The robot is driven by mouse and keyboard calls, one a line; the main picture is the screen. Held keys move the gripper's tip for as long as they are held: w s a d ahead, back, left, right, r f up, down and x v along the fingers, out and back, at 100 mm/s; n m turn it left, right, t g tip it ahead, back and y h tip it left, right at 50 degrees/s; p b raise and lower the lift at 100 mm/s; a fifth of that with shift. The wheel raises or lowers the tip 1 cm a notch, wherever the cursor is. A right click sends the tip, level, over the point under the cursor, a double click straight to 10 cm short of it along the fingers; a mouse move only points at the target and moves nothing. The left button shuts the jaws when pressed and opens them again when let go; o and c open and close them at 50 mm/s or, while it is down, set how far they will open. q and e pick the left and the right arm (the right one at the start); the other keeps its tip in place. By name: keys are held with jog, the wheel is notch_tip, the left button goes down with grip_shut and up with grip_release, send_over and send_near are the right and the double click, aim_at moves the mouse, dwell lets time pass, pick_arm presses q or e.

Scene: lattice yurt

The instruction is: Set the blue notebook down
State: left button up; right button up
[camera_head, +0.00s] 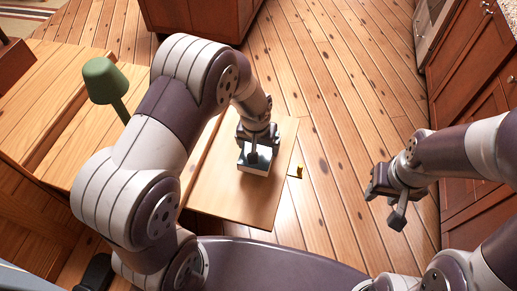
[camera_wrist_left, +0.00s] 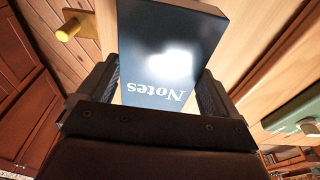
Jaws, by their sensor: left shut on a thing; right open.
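The blue notebook (camera_wrist_left: 165,50) is dark blue with white "Notes" lettering and a bright reflection on its cover. My left gripper (camera_wrist_left: 158,90) is shut on it, with a finger on each side. In the head view the notebook (camera_head: 255,170) is partly hidden under my left gripper (camera_head: 256,145), over a small wooden surface (camera_head: 235,205). I cannot tell whether the notebook touches that surface. My right gripper (camera_head: 391,196) is open and empty, out over the floor on the right.
A green lamp (camera_head: 103,82) stands on wooden furniture at the left. A small yellow knob (camera_head: 299,171) sits at the right side of the wooden surface. Red-brown cabinets (camera_head: 480,70) line the right side. The plank floor between is clear.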

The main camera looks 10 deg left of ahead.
aim_at(258, 149)
pick_arm(q)
jog(key=f, duration=0.3)
jog(key=shift+s, duration=0.2)
jog(key=shift+w+f, duration=0.1)
jog(key=shift+w, duration=0.05)
jog(key=o, duration=0.9)
jog(key=shift+r, duration=0.35)
notch_tip(258, 149, up, 12)
jog(key=s, duration=0.3)
jog(key=s+a+r, duration=0.1)
jog(key=s+a, duration=0.1)
jog(key=s, duration=0.1)
jog(key=s+a+r, duration=0.1)
jog(key=s+a, duration=0.1)
jog(key=s, duration=0.2)
jog(key=s+a+r, duration=0.1)
jog(key=s+a, duration=0.1)
jog(key=s, duration=0.2)
jog(key=shift+a, duration=0.15)
